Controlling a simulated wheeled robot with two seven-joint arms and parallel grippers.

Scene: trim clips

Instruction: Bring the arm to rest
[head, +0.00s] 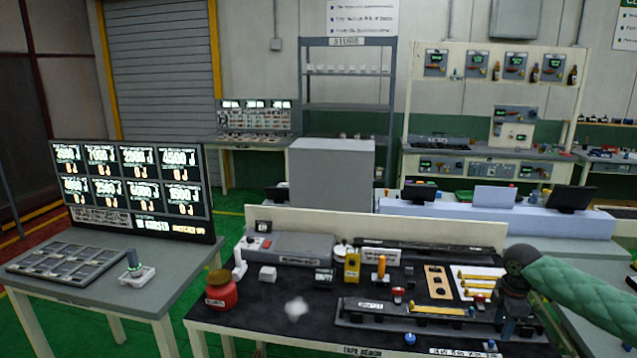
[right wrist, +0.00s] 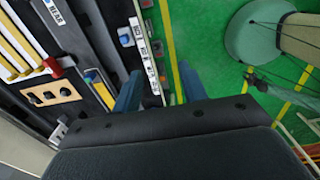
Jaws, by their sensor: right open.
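My right gripper (head: 508,325) hangs over the right end of the black-topped bench (head: 255,325), with my green-sleeved arm coming in from the right. In the right wrist view its two blue fingers (right wrist: 160,88) stand apart with nothing between them. They are above the bench's labelled front edge and the green floor. A white board with yellow strips (head: 482,283) lies left of the gripper; it also shows in the right wrist view (right wrist: 22,55). A tan plate with dark holes (head: 438,283) lies beside it. My left gripper is not in view.
A long dark fixture (head: 385,312) with a yellow strip lies along the bench front. A red jar (head: 221,292) stands at the bench's left end. A side table (head: 110,285) with a display panel (head: 130,190) is at left. Green floor shows beyond the bench edge (right wrist: 215,80).

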